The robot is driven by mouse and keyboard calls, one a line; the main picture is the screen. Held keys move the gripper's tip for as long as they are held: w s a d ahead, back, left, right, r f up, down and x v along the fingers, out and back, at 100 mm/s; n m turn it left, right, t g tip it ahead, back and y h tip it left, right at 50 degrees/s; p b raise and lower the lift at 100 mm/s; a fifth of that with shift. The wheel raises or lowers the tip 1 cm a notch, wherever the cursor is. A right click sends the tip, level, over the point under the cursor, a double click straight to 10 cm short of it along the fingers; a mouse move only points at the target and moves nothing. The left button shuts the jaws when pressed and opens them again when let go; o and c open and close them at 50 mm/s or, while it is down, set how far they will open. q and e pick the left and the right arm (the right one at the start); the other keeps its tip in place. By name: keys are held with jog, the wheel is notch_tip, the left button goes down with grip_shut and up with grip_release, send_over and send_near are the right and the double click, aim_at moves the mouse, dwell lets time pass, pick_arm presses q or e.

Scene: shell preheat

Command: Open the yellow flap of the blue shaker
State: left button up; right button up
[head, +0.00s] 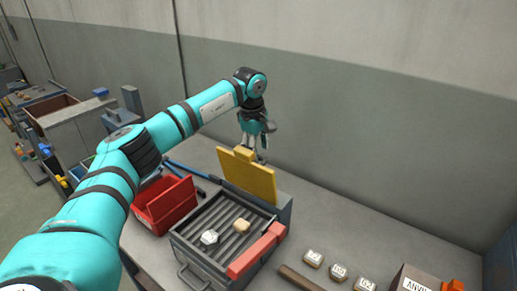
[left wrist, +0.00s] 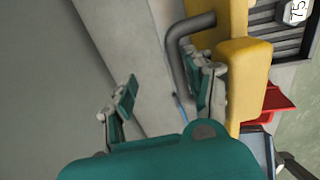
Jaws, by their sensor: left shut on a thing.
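The shaker (head: 281,220) looks dark grey rather than blue, an open-topped box with ribbed slats. Its yellow flap (head: 250,179) stands raised, nearly upright, at the back edge. It also shows in the left wrist view (left wrist: 247,68), with a bent grey handle (left wrist: 177,58) on it. My left gripper (head: 259,154) is behind the flap's upper edge. In the left wrist view its fingers (left wrist: 163,92) stand apart, one against the handle and flap; the exact contact is partly hidden. My right gripper is not in view.
Two stone-like pieces, a pale one (head: 209,237) and a tan one (head: 241,225), lie on the slats. A red bar (head: 257,250) lies along the shaker's right side. A red bin (head: 165,207) stands left. Several labelled blocks (head: 338,271) lie right. The wall (head: 370,130) is close behind.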

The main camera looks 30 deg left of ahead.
pick_arm(q)
notch_tip(320, 180, up, 12)
jog(key=s, duration=0.2)
jog(key=shift+t, duration=0.3)
jog(key=shift+f, duration=0.3)
